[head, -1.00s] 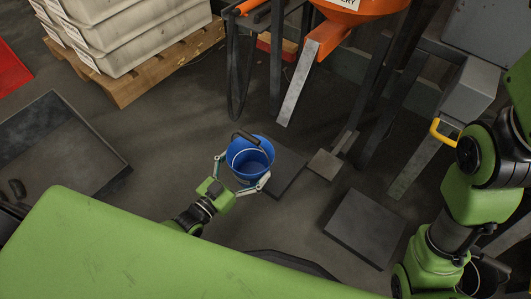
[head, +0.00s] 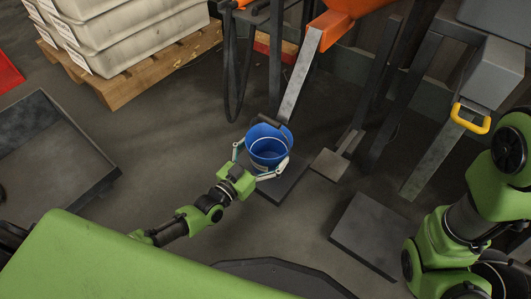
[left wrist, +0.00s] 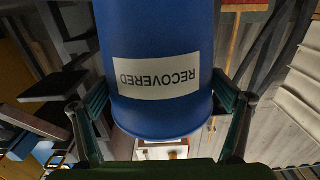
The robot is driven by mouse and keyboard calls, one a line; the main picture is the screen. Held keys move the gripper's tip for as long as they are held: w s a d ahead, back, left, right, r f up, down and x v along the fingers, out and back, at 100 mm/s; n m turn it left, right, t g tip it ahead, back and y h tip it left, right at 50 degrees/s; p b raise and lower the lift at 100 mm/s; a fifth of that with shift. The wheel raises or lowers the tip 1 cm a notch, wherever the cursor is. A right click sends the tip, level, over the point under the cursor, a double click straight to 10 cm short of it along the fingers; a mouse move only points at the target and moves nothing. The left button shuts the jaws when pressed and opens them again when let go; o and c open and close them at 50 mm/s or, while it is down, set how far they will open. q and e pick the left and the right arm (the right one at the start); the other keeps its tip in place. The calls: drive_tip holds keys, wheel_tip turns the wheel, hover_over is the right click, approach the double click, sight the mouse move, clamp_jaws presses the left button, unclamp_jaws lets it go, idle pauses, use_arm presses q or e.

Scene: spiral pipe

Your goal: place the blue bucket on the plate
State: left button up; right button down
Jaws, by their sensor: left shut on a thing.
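The blue bucket (head: 268,148) is upright in the head view, its open top facing up. My left gripper (head: 262,160) is shut around it, one finger on each side. A dark square plate (head: 288,187) lies on the floor behind and below the bucket in the picture, partly hidden by it. I cannot tell whether the bucket touches the plate or hangs above it. In the left wrist view the bucket (left wrist: 160,40), with a white "RECOVERED" label upside down, fills the middle between the fingers. My right gripper is not in view.
An orange hopper's grey chute (head: 297,85) slopes down just behind the bucket. A second dark plate (head: 370,238) and a small grey pedal plate (head: 330,164) are to the right. A shallow dark tray (head: 85,135) is at left, and crates stand on a pallet (head: 150,70).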

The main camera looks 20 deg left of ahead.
use_arm(q)
drive_tip(key=shift+r, duration=0.25)
drive_tip(key=shift+f, duration=0.15)
drive_tip(key=o, duration=1.2)
drive_tip(key=shift+f, duration=0.1)
